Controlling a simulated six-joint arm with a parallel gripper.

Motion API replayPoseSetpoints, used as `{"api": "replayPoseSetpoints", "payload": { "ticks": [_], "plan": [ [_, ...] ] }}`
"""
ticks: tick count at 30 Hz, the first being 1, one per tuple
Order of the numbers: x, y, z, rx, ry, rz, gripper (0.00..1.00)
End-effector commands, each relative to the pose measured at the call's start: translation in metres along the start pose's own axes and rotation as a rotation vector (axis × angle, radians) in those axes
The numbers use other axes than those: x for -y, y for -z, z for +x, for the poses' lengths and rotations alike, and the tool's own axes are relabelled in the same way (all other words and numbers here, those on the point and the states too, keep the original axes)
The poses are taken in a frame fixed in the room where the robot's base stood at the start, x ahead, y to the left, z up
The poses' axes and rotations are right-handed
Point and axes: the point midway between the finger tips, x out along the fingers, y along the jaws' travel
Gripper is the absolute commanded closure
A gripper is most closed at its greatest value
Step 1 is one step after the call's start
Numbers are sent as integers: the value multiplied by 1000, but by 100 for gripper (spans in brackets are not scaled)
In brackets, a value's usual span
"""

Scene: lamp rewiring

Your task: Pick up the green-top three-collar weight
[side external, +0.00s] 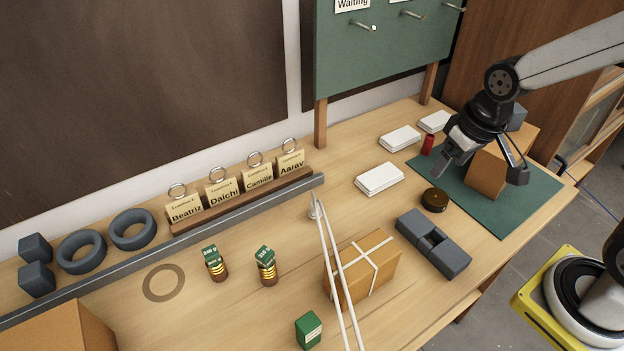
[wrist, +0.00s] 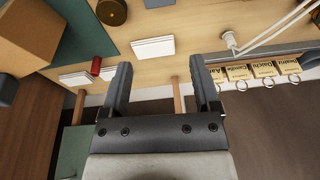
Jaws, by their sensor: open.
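Two small green-topped weights with labels and gold collars stand on the table left of centre in the side view. The right one (side external: 266,266) shows several gold bands, about three. The left one (side external: 216,264) seems to show fewer, but the bands are too small to count surely. My gripper (side external: 479,172) is over the green mat at the far right, well away from both weights. In the wrist view my gripper (wrist: 160,65) is open, with nothing between its fingers. The weights do not show in the wrist view.
A flat ring (side external: 163,283) lies left.

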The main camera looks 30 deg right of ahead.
Motion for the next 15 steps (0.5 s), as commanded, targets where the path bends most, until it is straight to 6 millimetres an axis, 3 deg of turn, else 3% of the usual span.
{"api": "replayPoseSetpoints", "payload": {
  "ticks": [8,15],
  "plan": [
    [21,10,5,51,70,136,21],
    [52,25,12,128,160,314,21]
  ]
}}
